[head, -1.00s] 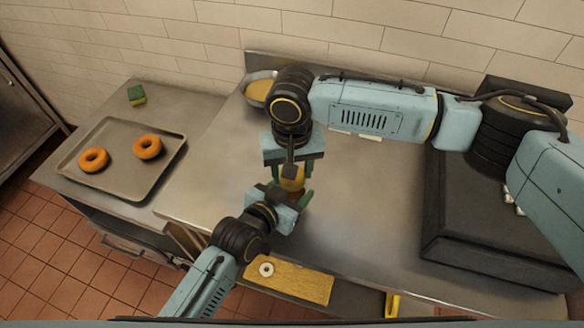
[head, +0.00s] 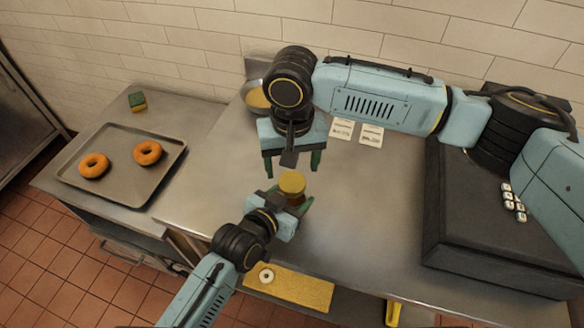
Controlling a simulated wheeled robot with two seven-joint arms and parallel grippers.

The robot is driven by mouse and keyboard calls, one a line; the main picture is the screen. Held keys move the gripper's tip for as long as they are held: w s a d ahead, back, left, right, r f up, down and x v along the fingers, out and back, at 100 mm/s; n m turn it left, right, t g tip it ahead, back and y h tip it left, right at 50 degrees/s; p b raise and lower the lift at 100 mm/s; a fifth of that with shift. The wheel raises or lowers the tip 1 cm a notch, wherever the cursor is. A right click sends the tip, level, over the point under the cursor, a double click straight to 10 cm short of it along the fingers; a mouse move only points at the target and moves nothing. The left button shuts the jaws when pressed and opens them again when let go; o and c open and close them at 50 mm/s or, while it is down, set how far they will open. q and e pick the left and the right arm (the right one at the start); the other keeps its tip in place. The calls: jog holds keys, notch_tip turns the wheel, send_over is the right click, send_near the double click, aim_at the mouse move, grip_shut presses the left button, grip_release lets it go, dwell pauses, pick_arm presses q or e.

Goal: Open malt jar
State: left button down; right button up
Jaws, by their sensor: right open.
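The malt jar (head: 297,198) stands on the steel counter in the middle of the head view, an amber body with a yellow lid (head: 292,183) on top. My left gripper (head: 288,200) is low at the jar, coming in from the front left, with its green fingers about the body. Its hand hides part of the jar, and I cannot tell whether the fingers press on it. My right gripper (head: 293,164) is open and empty, pointing down just above and behind the lid, apart from it.
A tray (head: 122,185) with two bagels lies on the left counter, with a green and yellow sponge (head: 137,101) behind. A large dark box (head: 480,255) fills the right. The counter between is clear.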

aim_at(292, 182)
jog(key=m, duration=0.1)
jog(key=r+m, duration=0.1)
jog(key=m, duration=0.1)
jog(key=r+m, duration=0.1)
jog(key=m, duration=0.3)
jog(key=r+m, duration=0.1)
jog(key=m, duration=0.2)
jog(key=shift+r, duration=0.15)
jog(key=shift+f, duration=3.9)
jog(key=c, duration=1)
jog(key=n, duration=1)
